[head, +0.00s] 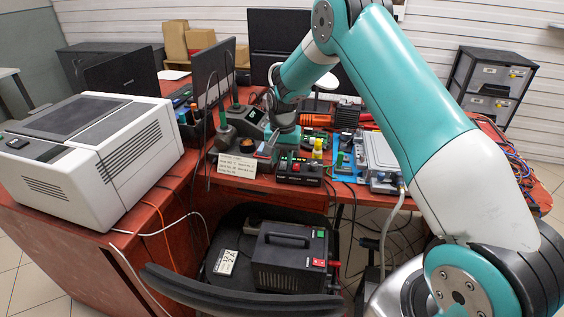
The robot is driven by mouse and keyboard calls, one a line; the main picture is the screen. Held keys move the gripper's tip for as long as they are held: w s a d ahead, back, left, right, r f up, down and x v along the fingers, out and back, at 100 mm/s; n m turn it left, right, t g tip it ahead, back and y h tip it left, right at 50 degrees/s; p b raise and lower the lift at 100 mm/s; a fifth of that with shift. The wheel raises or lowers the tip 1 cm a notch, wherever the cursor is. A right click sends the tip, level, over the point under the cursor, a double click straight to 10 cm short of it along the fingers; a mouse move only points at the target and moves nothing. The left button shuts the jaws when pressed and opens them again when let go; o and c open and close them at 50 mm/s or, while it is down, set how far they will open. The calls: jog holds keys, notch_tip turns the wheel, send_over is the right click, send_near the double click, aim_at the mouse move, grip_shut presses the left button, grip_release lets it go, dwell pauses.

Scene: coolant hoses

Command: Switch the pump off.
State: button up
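My gripper (266,152) is small and partly hidden at the end of the teal arm, over the table, left of the small black box. Its opening cannot be made out.
A white paper card (236,166) stands at the table edge, left of my gripper. A large grey-white machine (95,160) fills the left. A silver box (382,160) with a hose is on the right. A yellow-capped item (318,147) stands behind the small black box. Cables hang below.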

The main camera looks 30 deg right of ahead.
aim_at(283, 165)
jog(key=shift+f, duration=1.15)
grip_shut()
jog(key=shift+w+d+r+g+y+p, duration=0.1)
jog(key=shift+w+r+g+y+p, duration=0.1)
jog(key=shift+g+y+p, duration=0.5)
jog(key=shift+g+p, duration=0.35)
jog(key=shift+g, duration=0.15)
grip_release()
jog(key=shift+y, duration=0.3)
